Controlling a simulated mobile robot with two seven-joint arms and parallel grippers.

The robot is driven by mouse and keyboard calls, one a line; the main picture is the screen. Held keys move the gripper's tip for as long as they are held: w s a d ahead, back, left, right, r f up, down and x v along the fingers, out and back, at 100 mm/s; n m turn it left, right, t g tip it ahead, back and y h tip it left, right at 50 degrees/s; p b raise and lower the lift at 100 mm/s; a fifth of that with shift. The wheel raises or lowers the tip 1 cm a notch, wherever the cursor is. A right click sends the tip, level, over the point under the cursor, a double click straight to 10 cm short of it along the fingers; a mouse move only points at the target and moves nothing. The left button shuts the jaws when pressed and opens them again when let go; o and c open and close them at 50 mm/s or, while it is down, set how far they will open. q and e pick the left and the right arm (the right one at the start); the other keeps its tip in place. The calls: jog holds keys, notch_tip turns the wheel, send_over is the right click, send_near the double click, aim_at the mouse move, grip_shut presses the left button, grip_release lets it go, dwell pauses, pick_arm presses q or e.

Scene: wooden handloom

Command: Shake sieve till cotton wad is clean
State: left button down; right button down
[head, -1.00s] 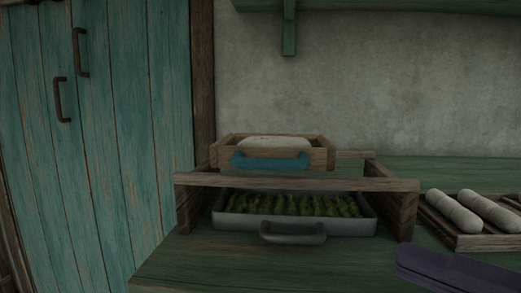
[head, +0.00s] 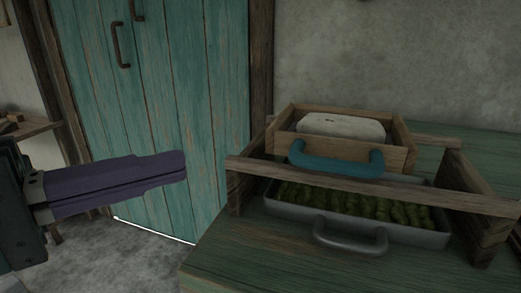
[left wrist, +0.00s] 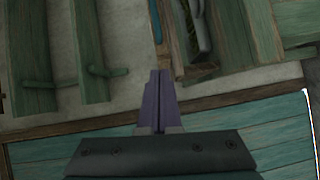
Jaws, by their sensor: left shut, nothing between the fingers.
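The sieve (head: 283,148) is a shallow wooden box with a teal handle (head: 335,164) facing me. It sits on a wooden frame (head: 400,187), and a pale cotton wad (head: 342,127) lies inside it. I cannot tell from here how clean the wad is. Under the frame is a grey metal tray (head: 410,234) with lumpy green matter in it. My left gripper (head: 184,165) is shut and empty, to the left of the frame and apart from it. Its purple fingers also show pressed together in the left wrist view (left wrist: 158,75). My right gripper is out of view.
A green wooden bench (head: 245,258) carries the frame, with bare room at its front left. A teal plank door (head: 170,110) stands behind my left gripper. A small wooden shelf (head: 30,128) is at the far left.

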aim_at(343, 167)
pick_arm(q)
jog(key=w+d+p, duration=0.1)
jog(key=w+d, duration=0.2)
jog(key=d, duration=0.6)
jog(key=shift+w+f, duration=0.15)
jog(key=shift+f, duration=0.3)
jog(key=d, duration=0.1)
jog(key=s+d+p, duration=0.1)
jog(key=d, duration=0.1)
jog(key=d+p, duration=0.1)
jog(key=d, duration=0.1)
jog(key=shift+s+r, duration=0.1)
jog(key=shift+s, duration=0.25)
jog(key=shift+s+d, duration=0.1)
jog(key=shift+d, duration=0.3)
jog(key=shift+a, duration=0.1)
